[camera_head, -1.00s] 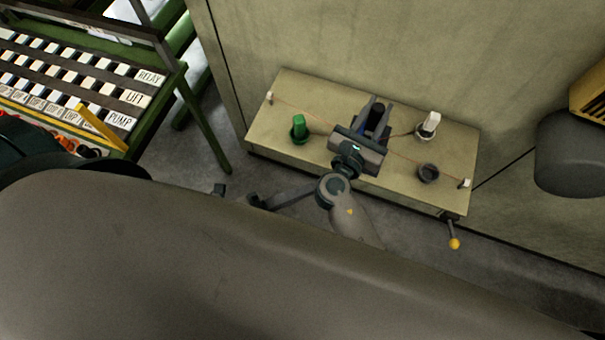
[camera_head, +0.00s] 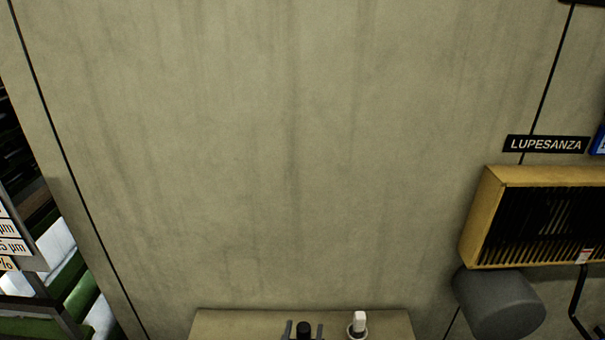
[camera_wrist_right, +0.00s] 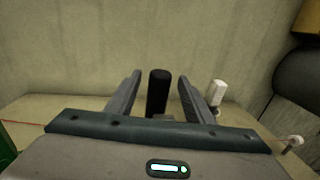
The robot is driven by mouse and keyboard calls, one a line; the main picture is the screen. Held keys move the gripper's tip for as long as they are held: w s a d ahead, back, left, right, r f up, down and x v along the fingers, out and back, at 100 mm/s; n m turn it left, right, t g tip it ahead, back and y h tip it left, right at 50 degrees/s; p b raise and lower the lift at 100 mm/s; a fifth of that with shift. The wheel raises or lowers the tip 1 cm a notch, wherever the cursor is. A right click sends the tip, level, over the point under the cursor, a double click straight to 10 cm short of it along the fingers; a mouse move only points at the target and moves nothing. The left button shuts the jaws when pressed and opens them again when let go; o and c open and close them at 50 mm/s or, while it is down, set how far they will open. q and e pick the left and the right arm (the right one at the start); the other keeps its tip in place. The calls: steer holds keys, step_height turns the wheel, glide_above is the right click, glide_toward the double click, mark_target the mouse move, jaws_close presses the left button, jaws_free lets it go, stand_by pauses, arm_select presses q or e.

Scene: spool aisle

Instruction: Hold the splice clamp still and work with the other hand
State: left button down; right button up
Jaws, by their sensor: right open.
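My right gripper (camera_head: 304,323) shows only by its fingertips at the bottom edge of the head view. In the right wrist view, its two fingers (camera_wrist_right: 160,76) stand apart, one on each side of an upright black post (camera_wrist_right: 158,92). The post also shows in the head view (camera_head: 304,329). Gaps are visible on both sides, and the fingers do not appear to touch it. I cannot tell whether this post is the splice clamp's handle. The post's lower part is hidden behind my gripper. My left gripper is in neither current view.
A white peg (camera_head: 359,320) stands right of the post on the pale shelf (camera_head: 235,322); it also shows in the wrist view (camera_wrist_right: 217,92). A red line (camera_wrist_right: 25,123) and a green object (camera_wrist_right: 5,150) are at left. A yellow heater (camera_head: 490,215) and grey cylinder (camera_head: 500,303) are at right.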

steer(key=s+a, duration=0.1)
steer(key=s, duration=0.9)
steer(key=shift+s+a, duration=0.25)
steer(key=shift+a, duration=0.05)
arm_select(q)
steer(key=shift+s, duration=0.15)
arm_select(e)
steer(key=shift+s+f, duration=0.1)
steer(key=shift+s, duration=0.05)
